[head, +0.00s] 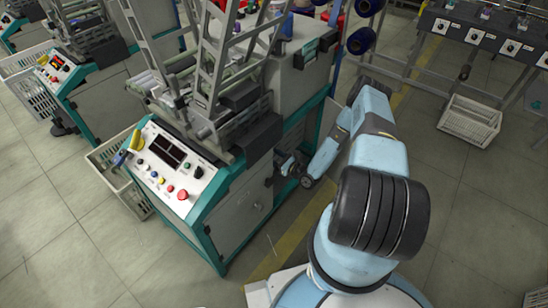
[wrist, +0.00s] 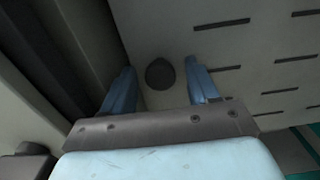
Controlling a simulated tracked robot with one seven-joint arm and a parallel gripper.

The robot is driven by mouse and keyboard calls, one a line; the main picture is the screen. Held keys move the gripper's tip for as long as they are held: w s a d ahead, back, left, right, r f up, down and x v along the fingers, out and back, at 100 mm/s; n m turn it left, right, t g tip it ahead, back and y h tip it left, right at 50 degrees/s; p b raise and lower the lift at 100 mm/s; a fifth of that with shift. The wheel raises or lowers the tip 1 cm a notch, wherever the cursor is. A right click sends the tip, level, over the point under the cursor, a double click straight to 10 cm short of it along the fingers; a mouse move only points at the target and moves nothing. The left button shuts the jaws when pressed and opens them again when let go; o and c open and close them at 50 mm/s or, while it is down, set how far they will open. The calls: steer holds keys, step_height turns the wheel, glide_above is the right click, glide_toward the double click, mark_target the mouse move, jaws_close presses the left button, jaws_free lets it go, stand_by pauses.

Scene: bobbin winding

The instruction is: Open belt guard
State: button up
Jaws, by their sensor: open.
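In the wrist view a pale grey panel with dark slots, which looks like the belt guard (wrist: 228,50), fills the upper right. A dark round knob (wrist: 160,74) stands on it. My gripper (wrist: 161,68) is open, with one blue finger on each side of the knob. I cannot tell whether either finger touches it. In the head view my arm reaches to the lower side of the teal and grey winding machine (head: 238,215). The guard and fingertips cannot be made out clearly there.
The machine's control panel (head: 172,168) has a red stop button and faces front. A white crate (head: 470,122) stands on the floor at the right, below a bench. A second machine (head: 95,85) stands at the left. The floor in front is clear.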

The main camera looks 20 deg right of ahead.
jaws_close()
stand_by(0.4)
steer(key=shift+d, duration=0.1)
